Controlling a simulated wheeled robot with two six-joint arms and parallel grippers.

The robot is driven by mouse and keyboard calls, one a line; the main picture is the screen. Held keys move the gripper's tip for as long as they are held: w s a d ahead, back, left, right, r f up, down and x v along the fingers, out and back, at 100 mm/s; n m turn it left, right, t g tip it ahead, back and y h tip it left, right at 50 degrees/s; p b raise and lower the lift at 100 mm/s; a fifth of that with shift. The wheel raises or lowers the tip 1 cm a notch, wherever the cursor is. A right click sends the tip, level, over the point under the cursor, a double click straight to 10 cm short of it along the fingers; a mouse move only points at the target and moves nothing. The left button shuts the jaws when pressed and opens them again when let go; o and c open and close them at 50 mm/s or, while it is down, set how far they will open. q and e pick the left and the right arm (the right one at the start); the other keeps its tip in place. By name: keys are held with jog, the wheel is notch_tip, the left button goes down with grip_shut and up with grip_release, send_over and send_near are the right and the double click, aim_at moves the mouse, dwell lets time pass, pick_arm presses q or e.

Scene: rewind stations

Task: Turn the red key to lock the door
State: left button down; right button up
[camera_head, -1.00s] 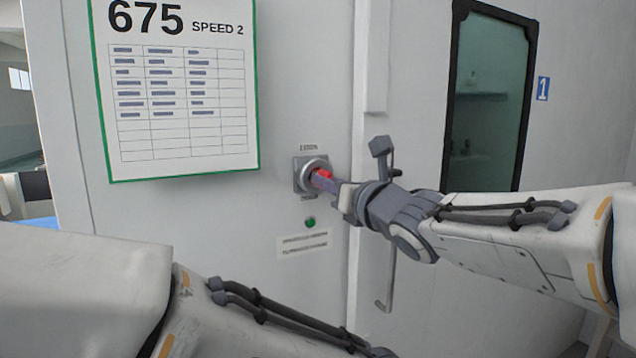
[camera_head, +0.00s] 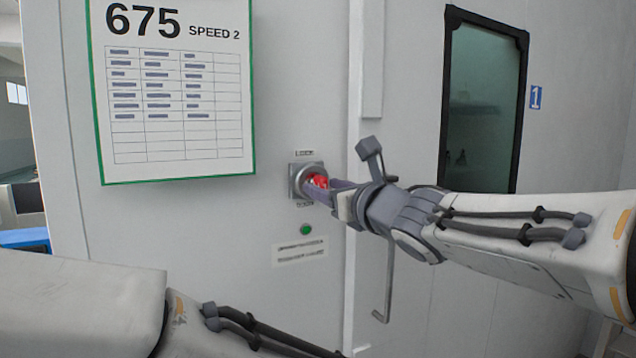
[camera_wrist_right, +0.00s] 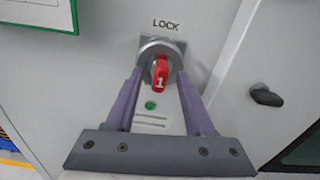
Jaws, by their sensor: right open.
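The red key (camera_head: 319,182) sits in a round metal lock housing (camera_head: 303,180) on a grey panel. In the right wrist view the key (camera_wrist_right: 160,71) stands roughly upright, with a white "1" on it, and a "LOCK" label (camera_wrist_right: 166,24) is above the housing. My right gripper (camera_head: 326,190) is at the lock from the right. In the right wrist view its two purple fingers (camera_wrist_right: 160,85) are apart, one on each side of the key, with gaps showing. My left arm shows at the lower left, but its gripper is out of view.
A green light (camera_head: 306,230) and a small label plate (camera_head: 300,251) are below the lock. A green-framed chart (camera_head: 175,95) hangs at upper left. A dark door handle (camera_wrist_right: 266,96) is right of the lock. A dark-framed window (camera_head: 483,105) stands further right.

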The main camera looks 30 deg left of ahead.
jog(key=b+v, duration=0.1)
jog(key=v, duration=0.9)
jog(key=s+d+f+m+g+h+p, duration=0.15)
jog(key=d+f+m+h, duration=0.3)
jog(key=f+m, duration=0.5)
jog(key=d+f+m+h+p, duration=0.35)
jog(key=d+f+m, duration=0.25)
jog(key=m, duration=0.6)
jog(key=s+d+f+m+g+h+p, duration=0.1)
jog(key=s+d+f+m+g, duration=0.3)
jog(key=s+m, duration=0.5)
jog(key=s+d+f+m+g+h+p, duration=0.2)
jog(key=s+d+f+m+g+h, duration=0.2)
jog(key=s+f+m, duration=0.4)
jog(key=s+d+m+g, duration=0.1)
jog(key=s+d+m, duration=0.1)
jog(key=s, duration=0.1)
jog(key=shift+s+d, duration=0.2)
jog(key=shift+s, duration=0.1)
jog(key=shift+d, duration=0.1)
